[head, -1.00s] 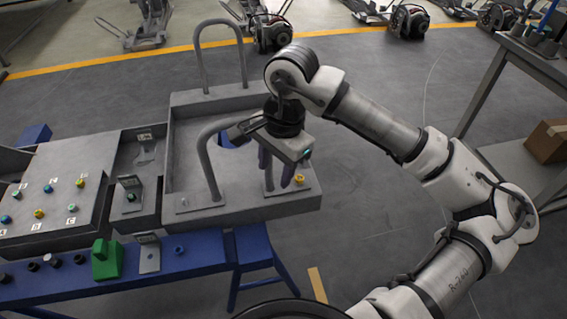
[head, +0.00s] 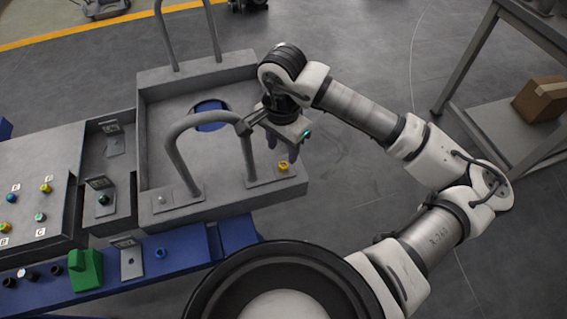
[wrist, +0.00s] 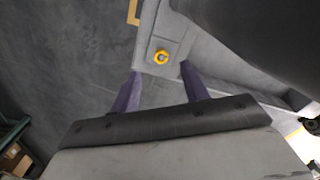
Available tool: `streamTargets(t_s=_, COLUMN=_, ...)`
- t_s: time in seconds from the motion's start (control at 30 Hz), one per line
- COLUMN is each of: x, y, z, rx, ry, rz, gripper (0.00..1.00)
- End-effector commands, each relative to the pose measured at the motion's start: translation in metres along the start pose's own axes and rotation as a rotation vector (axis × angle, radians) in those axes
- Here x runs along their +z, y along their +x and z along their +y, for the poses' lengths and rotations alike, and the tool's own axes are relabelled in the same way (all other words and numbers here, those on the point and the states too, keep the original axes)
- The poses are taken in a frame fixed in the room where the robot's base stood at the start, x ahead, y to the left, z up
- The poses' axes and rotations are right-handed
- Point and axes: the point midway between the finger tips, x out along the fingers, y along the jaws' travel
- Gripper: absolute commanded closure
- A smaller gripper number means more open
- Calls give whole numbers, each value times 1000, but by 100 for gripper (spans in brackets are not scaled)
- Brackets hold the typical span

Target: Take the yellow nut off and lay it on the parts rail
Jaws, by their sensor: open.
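The yellow nut (head: 283,166) sits on the foot plate of the right-hand grey handle (head: 246,150), near the right corner of the grey tray-like chassis (head: 222,201). In the wrist view the nut (wrist: 161,57) shows ahead of the fingertips, between their lines. My gripper (head: 283,146) is open and empty, just above and behind the nut in the head view, apart from it. The two purple fingers of my gripper (wrist: 160,72) are spread in the wrist view. I cannot tell which surface is the parts rail; a blue rail (head: 160,262) runs along the front.
A grey panel (head: 40,160) with several coloured nuts or knobs lies at the left. A green block (head: 87,270) and a small upright metal plate (head: 131,260) stand on the blue rail. The handle's arch rises close to my gripper. A grey bench with a cardboard box (head: 541,98) stands at the right.

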Motion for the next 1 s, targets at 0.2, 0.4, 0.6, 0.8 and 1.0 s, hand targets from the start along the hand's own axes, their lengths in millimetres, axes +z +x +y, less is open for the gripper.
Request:
streamTargets(t_s=0.2, x=0, y=20, z=0, rx=-1, ry=0, rz=-3, gripper=55)
streamTargets(t_s=0.4, x=1, y=50, z=0, rx=-1, ry=0, rz=-3, gripper=55)
streamTargets(t_s=0.6, x=0, y=59, z=0, rx=-1, ry=-1, rz=0, gripper=55)
streamTargets(t_s=0.8, x=0, y=59, z=0, rx=-1, ry=-1, rz=0, gripper=62)
streamTargets(t_s=1.0, x=0, y=59, z=0, rx=-1, ry=-1, rz=0, gripper=89)
